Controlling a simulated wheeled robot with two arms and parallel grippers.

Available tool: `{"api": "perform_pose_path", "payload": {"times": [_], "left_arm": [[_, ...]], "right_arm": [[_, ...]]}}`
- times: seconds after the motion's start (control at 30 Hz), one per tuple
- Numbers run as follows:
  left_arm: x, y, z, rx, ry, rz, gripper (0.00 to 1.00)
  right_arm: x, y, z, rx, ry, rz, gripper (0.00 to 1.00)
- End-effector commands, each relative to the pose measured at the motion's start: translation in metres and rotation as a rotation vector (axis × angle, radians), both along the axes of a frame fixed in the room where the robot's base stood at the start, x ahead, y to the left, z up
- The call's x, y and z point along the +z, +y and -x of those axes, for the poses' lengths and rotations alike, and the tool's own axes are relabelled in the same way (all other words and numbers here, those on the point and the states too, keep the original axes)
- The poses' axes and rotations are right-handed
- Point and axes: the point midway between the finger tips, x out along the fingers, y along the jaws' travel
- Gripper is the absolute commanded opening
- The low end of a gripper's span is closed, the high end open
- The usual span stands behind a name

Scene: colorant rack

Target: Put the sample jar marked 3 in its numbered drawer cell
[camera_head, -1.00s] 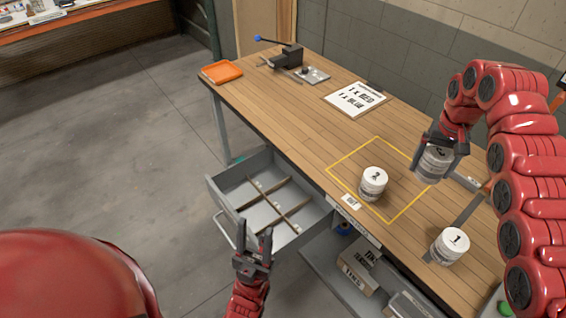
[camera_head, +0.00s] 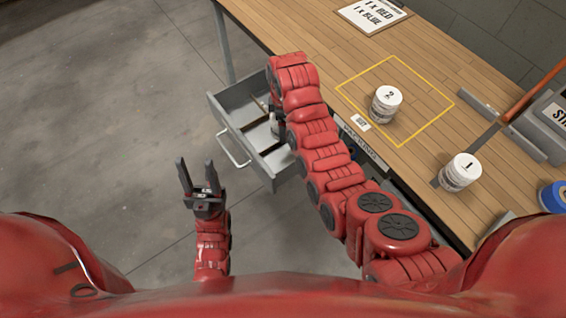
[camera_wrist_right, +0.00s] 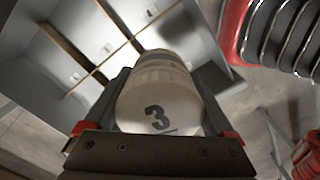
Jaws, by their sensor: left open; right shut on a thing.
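The sample jar marked 3 (camera_wrist_right: 160,98) is white and fills the middle of the right wrist view. My right gripper (camera_wrist_right: 160,120) is shut on it, with a finger on each side. Behind the jar in that view is the open drawer with its cells (camera_wrist_right: 85,50). In the head view the grey drawer (camera_head: 226,117) is pulled out from the bench, and my right arm reaches over it, hiding part of its cells and most of the jar. I cannot tell the jar's height over the cells. My left gripper (camera_head: 200,180) is open and empty, left of and in front of the drawer.
The jar marked 2 (camera_head: 386,105) stands inside the yellow outline on the wooden bench (camera_head: 300,35). The jar marked 1 (camera_head: 460,172) stands near the bench's front edge. A printed card (camera_head: 372,14) lies at the back. The floor left of the drawer is clear.

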Motion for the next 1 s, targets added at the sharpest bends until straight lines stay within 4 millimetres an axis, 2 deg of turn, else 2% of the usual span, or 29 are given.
{"api": "perform_pose_path", "payload": {"times": [0.03, 0.1, 0.2, 0.53, 0.87, 1.0], "left_arm": [[-0.004, 0.000, 0.000, 0.000, 0.000, 0.000, 0.50], [-0.005, 0.000, 0.000, 0.000, 0.000, 0.000, 0.50], [-0.005, 0.000, 0.000, 0.000, 0.000, 0.000, 0.50], [0.009, 0.000, 0.000, 0.000, 0.000, 0.000, 0.50], [0.011, 0.000, 0.000, 0.000, 0.000, 0.000, 0.50], [0.012, 0.000, 0.000, 0.000, 0.000, 0.000, 0.50]], "right_arm": [[-0.016, 0.001, 0.009, 0.064, -0.001, 0.001, 0.19], [-0.029, 0.001, 0.018, 0.142, 0.000, 0.000, 0.19], [-0.039, 0.001, 0.024, 0.213, -0.001, -0.001, 0.19], [-0.090, 0.000, 0.027, 0.242, 0.002, -0.002, 0.19], [-0.109, 0.000, 0.027, 0.240, 0.001, -0.002, 0.19], [-0.123, 0.000, 0.027, 0.242, 0.004, -0.002, 0.19]]}}
